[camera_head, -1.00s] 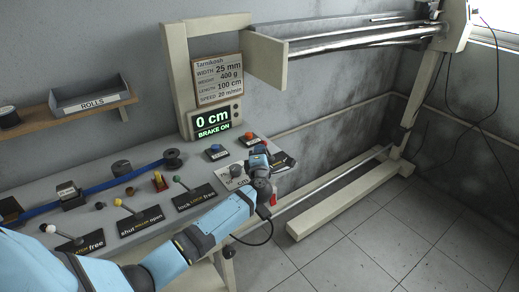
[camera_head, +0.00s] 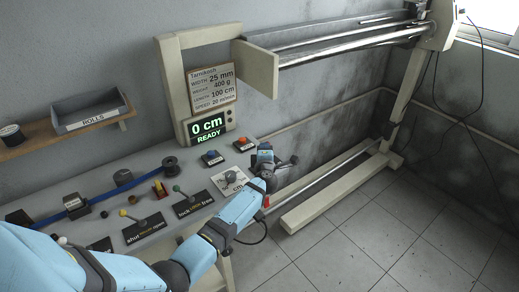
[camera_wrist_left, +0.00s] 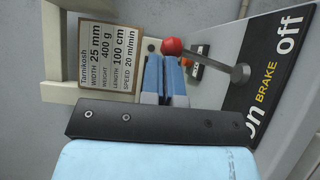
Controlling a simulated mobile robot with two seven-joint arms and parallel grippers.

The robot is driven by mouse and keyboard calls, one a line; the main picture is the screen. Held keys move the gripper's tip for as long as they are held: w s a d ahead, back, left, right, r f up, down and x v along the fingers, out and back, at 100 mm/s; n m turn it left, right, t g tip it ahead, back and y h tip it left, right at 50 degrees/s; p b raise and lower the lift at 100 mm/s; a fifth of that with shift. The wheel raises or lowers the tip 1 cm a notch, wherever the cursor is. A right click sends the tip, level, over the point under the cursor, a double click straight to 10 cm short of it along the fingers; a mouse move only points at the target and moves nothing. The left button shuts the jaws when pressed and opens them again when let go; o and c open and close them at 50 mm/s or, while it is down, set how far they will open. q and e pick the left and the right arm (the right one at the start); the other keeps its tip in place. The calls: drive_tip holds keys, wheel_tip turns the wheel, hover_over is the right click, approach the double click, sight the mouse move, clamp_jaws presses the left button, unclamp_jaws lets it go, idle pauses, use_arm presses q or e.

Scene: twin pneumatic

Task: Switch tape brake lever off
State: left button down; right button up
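The tape brake lever, with a red ball (camera_wrist_left: 172,46) and a grey pivot (camera_wrist_left: 240,73), shows in the left wrist view. Its rod runs leftward from the pivot to the ball. Its black plate (camera_wrist_left: 270,85) reads "on BRAKE off", with "off" at the upper end. My left gripper (camera_wrist_left: 165,62) has its two blue fingers close together, the ball just beyond their tips; I cannot tell if they touch it. In the head view my left gripper (camera_head: 265,152) is at the panel's right end and hides most of the lever. The display (camera_head: 208,127) reads "0 cm READY".
The panel (camera_head: 185,160) carries other levers, such as one with a yellow ball (camera_head: 122,213), a dial plate (camera_head: 231,181), blue (camera_head: 211,154) and red (camera_head: 242,141) buttons and a tape spool (camera_head: 170,166). A rail frame (camera_head: 300,212) stands on the floor at the right.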

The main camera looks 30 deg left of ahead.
use_arm(q)
drive_tip(key=shift+w+d+r, duration=0.1)
drive_tip(key=shift+w+d, duration=0.15)
drive_tip(key=shift+w, duration=0.4)
drive_tip(key=shift+w+d, duration=0.25)
drive_tip(key=shift+w, duration=0.4)
use_arm(e)
drive_tip(key=shift+f, duration=0.4)
drive_tip(key=shift+s, duration=0.1)
drive_tip(key=shift+r, duration=0.2)
